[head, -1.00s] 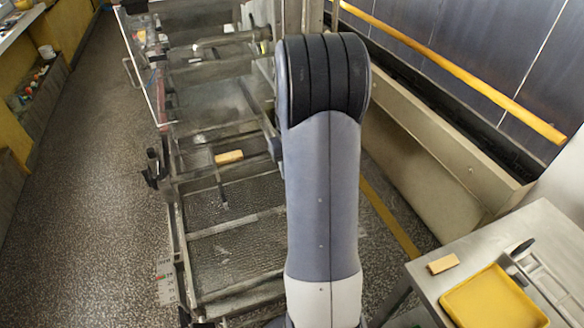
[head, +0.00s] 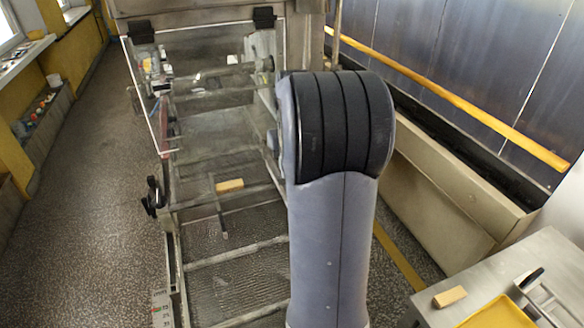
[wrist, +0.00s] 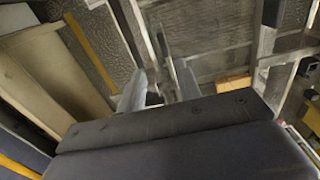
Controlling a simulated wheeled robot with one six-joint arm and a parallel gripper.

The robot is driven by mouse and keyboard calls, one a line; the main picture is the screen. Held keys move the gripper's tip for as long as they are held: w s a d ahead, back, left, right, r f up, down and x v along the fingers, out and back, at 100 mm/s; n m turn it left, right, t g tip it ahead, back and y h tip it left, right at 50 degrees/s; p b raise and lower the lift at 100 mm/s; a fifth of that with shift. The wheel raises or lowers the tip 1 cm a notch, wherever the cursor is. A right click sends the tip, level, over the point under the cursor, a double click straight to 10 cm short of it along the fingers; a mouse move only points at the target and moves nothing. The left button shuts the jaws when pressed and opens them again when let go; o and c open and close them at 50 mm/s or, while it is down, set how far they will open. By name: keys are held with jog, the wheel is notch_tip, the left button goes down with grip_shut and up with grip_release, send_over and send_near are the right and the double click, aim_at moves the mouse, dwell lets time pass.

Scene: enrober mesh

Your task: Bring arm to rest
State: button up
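My arm stands upright in the middle of the head view and hides my gripper there. In the wrist view my gripper (wrist: 160,82) shows as two grey fingers with a gap between them. It is open, and I see nothing held in it. Beyond the fingers is the metal mesh of the enrober (head: 235,240), which also shows in the wrist view (wrist: 215,25).
A tan block (head: 230,185) lies on the enrober frame, left of my arm. A second tan block (head: 450,297) and a yellow tray (head: 497,314) are on the steel table (head: 540,255) at lower right. A yellow rail (head: 450,95) runs along the right wall. Floor is clear at left.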

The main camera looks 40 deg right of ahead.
jog(key=shift+f, duration=0.1)
notch_tip(320, 180, down, 10)
jog(key=shift+f+p, duration=0.2)
jog(key=shift+p, duration=0.6)
jog(key=shift+w+a+f, duration=0.1)
jog(key=shift+a+f, duration=0.1)
jog(key=shift+a, duration=0.05)
jog(key=shift+w+a, duration=0.15)
jog(key=shift+a, duration=0.35)
jog(key=shift+r, duration=0.1)
